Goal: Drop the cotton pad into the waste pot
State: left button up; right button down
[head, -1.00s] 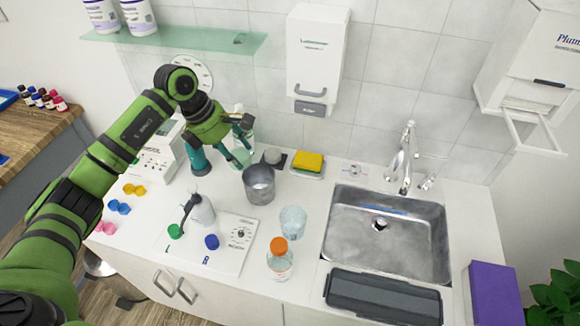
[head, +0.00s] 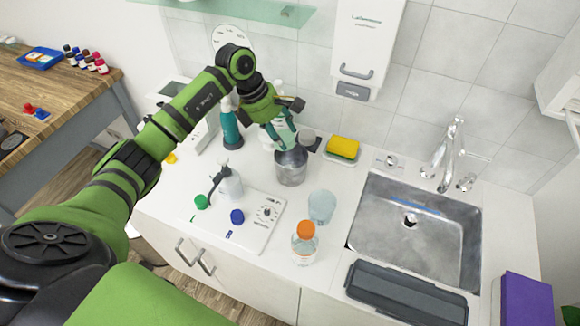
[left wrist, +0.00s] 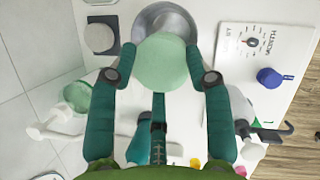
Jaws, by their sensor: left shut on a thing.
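The cotton pad is a pale green disc (left wrist: 160,62) held between the two teal fingertips of my left gripper (head: 284,134), seen best in the left wrist view. The waste pot is a grey metal cup (head: 291,168) standing upright on the counter. It also shows in the left wrist view (left wrist: 166,17), partly hidden behind the pad. My left gripper is shut on the pad, just above the pot's rim. In the head view the fingers partly cover the pot's opening. My right gripper is not in view.
A teal-bodied bottle (head: 231,128) stands left of the pot, and a yellow sponge (head: 343,147) lies right of it. In front are a white panel with coloured caps (head: 255,225), a clear cup (head: 321,206) and an orange-capped bottle (head: 304,243). The sink (head: 415,240) is to the right.

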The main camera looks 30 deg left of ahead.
pick_arm(q)
jog(key=o, duration=1.1)
jog(key=shift+r, duration=0.1)
jog(key=v, duration=1.2)
jog(key=shift+s, duration=0.1)
